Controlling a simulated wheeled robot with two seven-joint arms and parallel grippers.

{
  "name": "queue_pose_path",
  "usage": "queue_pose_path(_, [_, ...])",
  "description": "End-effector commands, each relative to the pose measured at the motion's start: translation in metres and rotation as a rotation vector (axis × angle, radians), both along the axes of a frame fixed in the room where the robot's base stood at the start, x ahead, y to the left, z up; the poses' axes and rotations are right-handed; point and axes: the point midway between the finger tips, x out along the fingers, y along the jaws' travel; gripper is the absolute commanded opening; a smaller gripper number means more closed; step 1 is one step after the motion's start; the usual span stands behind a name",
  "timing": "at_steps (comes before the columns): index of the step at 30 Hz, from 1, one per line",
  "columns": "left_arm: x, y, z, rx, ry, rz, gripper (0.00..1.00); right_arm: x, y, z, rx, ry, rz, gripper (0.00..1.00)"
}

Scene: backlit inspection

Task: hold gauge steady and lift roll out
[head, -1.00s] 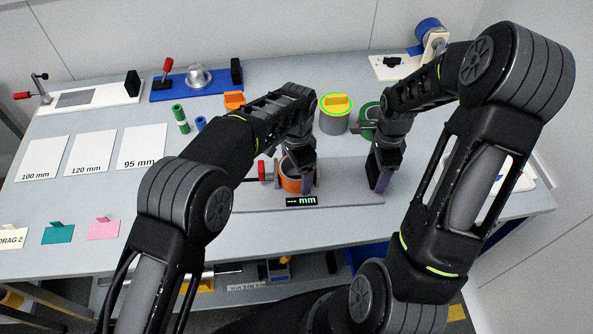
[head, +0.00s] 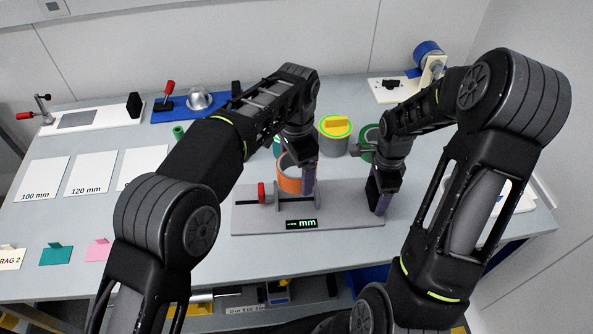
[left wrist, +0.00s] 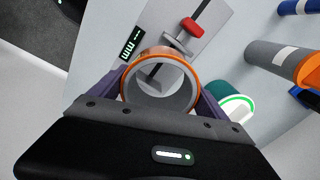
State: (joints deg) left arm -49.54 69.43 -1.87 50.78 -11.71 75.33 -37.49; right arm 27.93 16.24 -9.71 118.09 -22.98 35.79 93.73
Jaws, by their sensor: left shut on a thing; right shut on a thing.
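The gauge (head: 345,210) is a grey plate with a red-handled slide and a small dark display reading "--- mm". My right gripper (head: 380,203) is shut on the gauge at its right end. The roll (head: 288,184) is an orange ring with a grey inside. My left gripper (head: 308,180) is shut on the roll, and appears to hold it above the gauge. In the left wrist view, the roll (left wrist: 172,101) sits between the purple fingers (left wrist: 157,90), its open end facing the camera. The gauge (left wrist: 205,48) lies beyond it.
Size sheets (head: 95,174) and coloured tags (head: 56,254) lie at left.

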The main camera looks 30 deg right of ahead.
Motion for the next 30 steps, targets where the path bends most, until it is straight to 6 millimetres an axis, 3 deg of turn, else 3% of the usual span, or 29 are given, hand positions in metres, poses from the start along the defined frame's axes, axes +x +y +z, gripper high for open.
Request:
queue_pose_path(9, [0.0001, 0.0000, -0.0005, 0.000, 0.000, 0.000, 0.30, -0.0019, 0.0005, -0.0015, 0.002, 0.005, 0.000, 0.04])
queue_pose_path(10, [0.0001, 0.0000, -0.0005, 0.000, 0.000, 0.000, 0.30, -0.0019, 0.0005, -0.0015, 0.002, 0.005, 0.000, 0.74])
queue_pose_path(19, [0.0001, 0.0000, -0.0004, 0.000, 0.000, 0.000, 0.30, -0.0008, 0.0002, -0.0007, 0.001, 0.002, 0.000, 0.98])
queue_pose_path(30, [0.0001, 0.0000, -0.0002, 0.000, 0.000, 0.000, 0.30, 0.0002, -0.0003, 0.0054, 0.000, -0.001, 0.000, 0.98])
